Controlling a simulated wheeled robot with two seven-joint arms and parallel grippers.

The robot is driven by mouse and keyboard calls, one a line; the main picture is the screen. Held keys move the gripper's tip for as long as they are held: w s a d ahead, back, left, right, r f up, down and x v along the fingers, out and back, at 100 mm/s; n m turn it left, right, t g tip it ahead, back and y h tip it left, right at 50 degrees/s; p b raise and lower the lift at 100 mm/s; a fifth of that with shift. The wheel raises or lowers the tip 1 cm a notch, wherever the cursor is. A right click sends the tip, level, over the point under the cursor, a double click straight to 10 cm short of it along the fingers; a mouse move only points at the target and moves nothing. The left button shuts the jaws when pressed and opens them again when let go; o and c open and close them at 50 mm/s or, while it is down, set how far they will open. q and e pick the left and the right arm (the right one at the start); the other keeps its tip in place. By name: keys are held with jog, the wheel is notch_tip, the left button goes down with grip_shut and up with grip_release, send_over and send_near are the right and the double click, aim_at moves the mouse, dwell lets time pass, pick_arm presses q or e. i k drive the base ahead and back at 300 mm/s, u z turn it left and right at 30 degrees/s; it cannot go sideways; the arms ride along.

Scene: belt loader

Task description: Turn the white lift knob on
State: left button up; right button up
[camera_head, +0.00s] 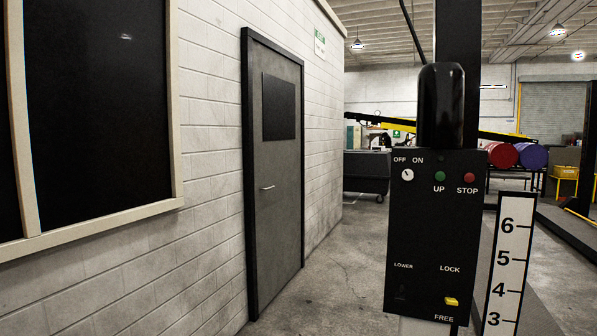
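The white lift knob (407,175) is a small round dial near the top left of a black control panel (420,235). The labels OFF and ON stand above it. Its dark pointer mark looks tilted toward the upper left, on the OFF side, though it is small. A green UP button (439,176) and a red STOP button (469,177) sit to its right. A yellow LOCK/FREE switch (451,301) is low on the panel, and a dark LOWER control (401,293) is at lower left. Neither gripper shows in the view.
A white numbered scale (507,262) stands right of the panel. A black rounded part (441,105) rises above it. A grey door (275,178) is in the white brick wall at left. Red (502,155) and blue (533,156) barrels are behind. The floor between door and panel is clear.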

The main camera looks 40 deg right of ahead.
aim_at(408, 174)
jog(key=u, duration=0.05)
jog(key=i, duration=1.6)
jog(key=z, duration=1.35)
jog(key=i, duration=0.75)
jog(key=z, duration=0.9)
